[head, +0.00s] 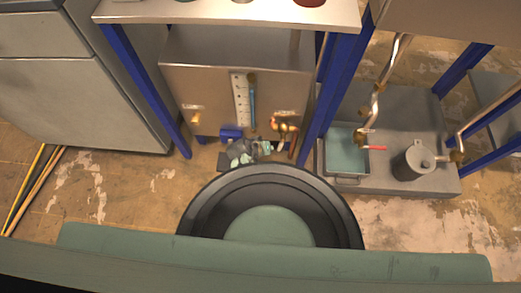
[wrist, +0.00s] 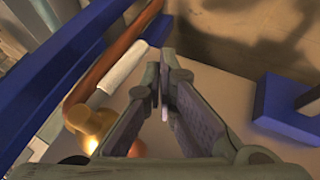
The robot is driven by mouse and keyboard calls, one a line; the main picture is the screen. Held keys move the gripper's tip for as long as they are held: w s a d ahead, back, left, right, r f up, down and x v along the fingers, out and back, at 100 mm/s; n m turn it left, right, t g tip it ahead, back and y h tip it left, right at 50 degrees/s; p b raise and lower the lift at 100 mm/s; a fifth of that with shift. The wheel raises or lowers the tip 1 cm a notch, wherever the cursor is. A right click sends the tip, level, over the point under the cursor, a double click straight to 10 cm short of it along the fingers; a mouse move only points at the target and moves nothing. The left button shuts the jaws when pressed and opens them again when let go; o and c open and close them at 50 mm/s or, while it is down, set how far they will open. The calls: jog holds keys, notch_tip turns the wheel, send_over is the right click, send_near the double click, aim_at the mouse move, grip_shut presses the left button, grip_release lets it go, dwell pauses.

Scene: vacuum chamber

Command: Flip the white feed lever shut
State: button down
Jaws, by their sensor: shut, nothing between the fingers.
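The white feed lever (wrist: 122,67) shows in the wrist view as a pale rod slanting up and right, just left of my fingers. Its lower end is close to a brass valve body (wrist: 90,120). My gripper (wrist: 163,82) is shut and empty, with a visible gap in the picture between its fingers and the lever. In the head view my gripper (head: 247,153) is low in front of the steel panel, beside the brass valve group (head: 285,125).
A copper-brown pipe (wrist: 108,62) and a blue frame post (wrist: 62,85) run left of the lever. A blue block (wrist: 290,112) stands to the right. In the head view, a square basin (head: 345,153) and a lidded grey pot (head: 413,162) stand farther right.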

aim_at(280, 146)
jog(key=shift+d+f, duration=0.1)
jog(key=shift+d, duration=0.5)
jog(key=shift+w+d+f, duration=0.15)
jog(key=shift+d+f, duration=0.1)
jog(key=shift+d, duration=0.5)
